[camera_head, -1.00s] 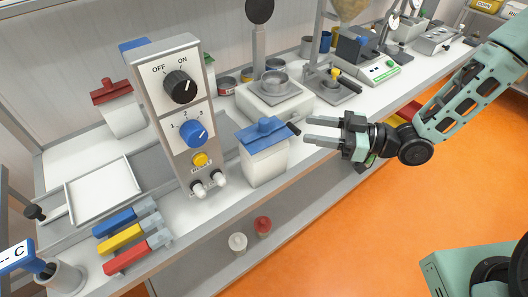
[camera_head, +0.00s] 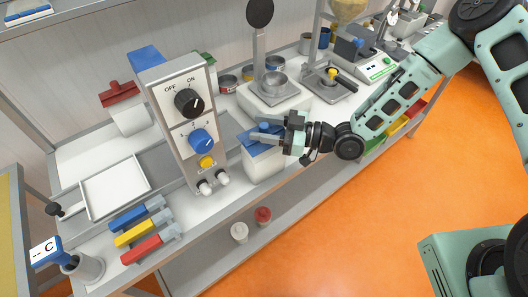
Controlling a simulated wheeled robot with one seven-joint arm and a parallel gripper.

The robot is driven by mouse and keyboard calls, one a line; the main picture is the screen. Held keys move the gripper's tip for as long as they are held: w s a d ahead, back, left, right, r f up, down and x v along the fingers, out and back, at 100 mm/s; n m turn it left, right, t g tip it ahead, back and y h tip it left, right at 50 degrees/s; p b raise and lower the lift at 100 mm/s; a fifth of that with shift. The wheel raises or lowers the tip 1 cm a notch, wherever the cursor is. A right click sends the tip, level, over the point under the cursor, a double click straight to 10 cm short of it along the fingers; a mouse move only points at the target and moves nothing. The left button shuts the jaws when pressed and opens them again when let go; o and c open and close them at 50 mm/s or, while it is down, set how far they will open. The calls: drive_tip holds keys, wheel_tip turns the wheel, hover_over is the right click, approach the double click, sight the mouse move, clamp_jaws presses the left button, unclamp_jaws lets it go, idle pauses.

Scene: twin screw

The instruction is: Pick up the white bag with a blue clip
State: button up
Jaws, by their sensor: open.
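The white bag with a blue clip (camera_head: 262,166) stands upright on the bench, just right of the grey control panel. Its blue clip along the top is partly hidden behind my gripper (camera_head: 258,134). My gripper is open, with its fingers pointing left at the height of the clip. The fingers overlap the clip in the picture; I cannot tell whether they touch it or straddle it.
The control panel (camera_head: 185,120) with knobs stands close left of the bag. A white bag with a red clip (camera_head: 127,112) stands at the back left. Coloured clips (camera_head: 137,233) lie at the front left.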

clamp_jaws()
drive_tip(key=shift+r, duration=0.1)
